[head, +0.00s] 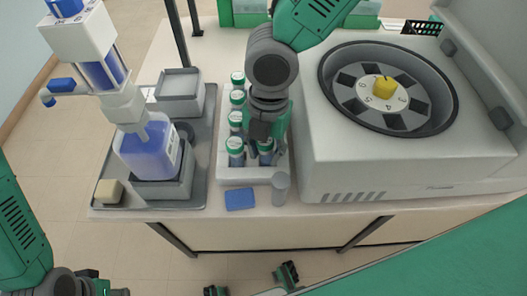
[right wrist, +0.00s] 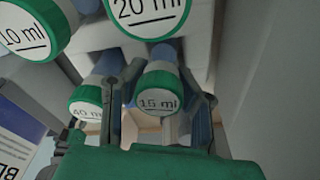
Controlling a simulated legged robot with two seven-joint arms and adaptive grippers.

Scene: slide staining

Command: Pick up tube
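Several tubes with green caps stand in a light rack (head: 236,176). My right gripper (head: 264,130) points down at the rack's front right, over a tube (head: 266,158). In the right wrist view, the "15 ml" cap (right wrist: 161,92) lies between my two right fingers (right wrist: 164,108), which are spread either side of it. They look open, with no clear contact on the tube. The caps marked "20 ml" (right wrist: 150,12), "40 ml" (right wrist: 88,104) and "10 ml" (right wrist: 34,27) are close by. My left gripper (head: 252,282) is low at the bottom edge, fingers apart and empty.
A large centrifuge (head: 400,160) stands right of the rack. A blue bottle (head: 148,152) with a dispenser stands in a grey tray (head: 196,150) on the left. A blue pad (head: 240,199) and a grey cylinder (head: 280,189) are at the table's front edge.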

